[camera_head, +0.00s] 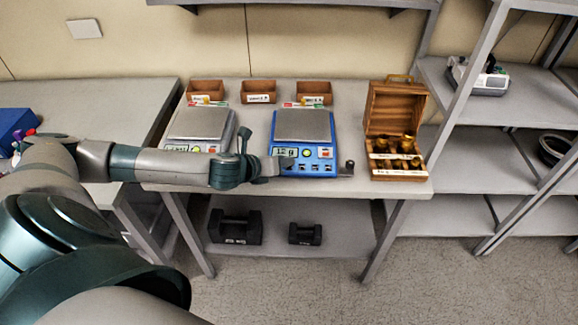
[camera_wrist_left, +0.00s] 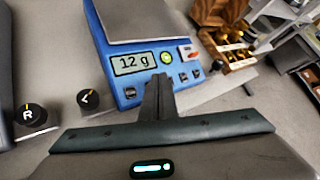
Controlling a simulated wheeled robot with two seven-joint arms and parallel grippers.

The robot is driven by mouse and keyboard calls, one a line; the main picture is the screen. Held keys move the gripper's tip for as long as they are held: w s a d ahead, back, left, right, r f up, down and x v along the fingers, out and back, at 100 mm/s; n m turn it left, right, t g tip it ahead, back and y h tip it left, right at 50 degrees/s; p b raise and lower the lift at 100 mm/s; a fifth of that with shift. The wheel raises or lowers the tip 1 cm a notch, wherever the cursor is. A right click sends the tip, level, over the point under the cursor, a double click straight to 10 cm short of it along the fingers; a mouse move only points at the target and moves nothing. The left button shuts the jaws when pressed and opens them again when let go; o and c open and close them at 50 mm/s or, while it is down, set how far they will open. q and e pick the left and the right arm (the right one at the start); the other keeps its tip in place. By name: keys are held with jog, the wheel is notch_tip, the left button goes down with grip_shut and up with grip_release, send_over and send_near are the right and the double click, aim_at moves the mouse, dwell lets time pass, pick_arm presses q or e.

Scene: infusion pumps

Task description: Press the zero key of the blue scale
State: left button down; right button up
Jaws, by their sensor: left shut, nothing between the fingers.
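The blue scale (camera_head: 324,154) stands on the table with a grey pan on top. Its display (camera_wrist_left: 134,63) reads 12 g in the left wrist view. A yellow-green round button (camera_wrist_left: 166,58), a red-and-white switch (camera_wrist_left: 189,50) and small dark keys (camera_wrist_left: 184,77) are on its front panel; I cannot read which key is zero. My left gripper (camera_head: 280,168) reaches in from the left to the scale's front left. In the left wrist view its fingers (camera_wrist_left: 158,82) are shut and empty, in front of the lower panel and hiding part of it. Contact cannot be told. My right gripper is not in view.
A grey-white scale (camera_head: 200,123) stands left of the blue one, partly behind my arm. Several small brown bins (camera_head: 258,91) line the back. A wooden box (camera_head: 396,104) with brass weights is on the right. Dark knobs marked R (camera_wrist_left: 30,113) and L (camera_wrist_left: 88,98) show nearby.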

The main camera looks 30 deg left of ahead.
pick_arm(q)
jog(key=shift+f, duration=0.15)
dwell(0.5)
jog(key=shift+w+f, duration=0.15)
jog(key=shift+f, duration=0.1)
jog(key=shift+a+f, duration=0.1)
jog(key=shift+f, duration=0.2)
dwell(0.8)
dwell(0.3)
jog(key=shift+r+p, duration=0.7)
jog(key=shift+p, duration=0.25)
jog(key=r+p, duration=0.1)
jog(key=s+r+p, duration=0.1)
jog(key=r+p, duration=0.1)
jog(key=d+r+p, duration=0.1)
jog(key=r+p, duration=0.1)
jog(key=shift+s, duration=0.2)
jog(key=shift+f, duration=0.1)
dwell(0.8)
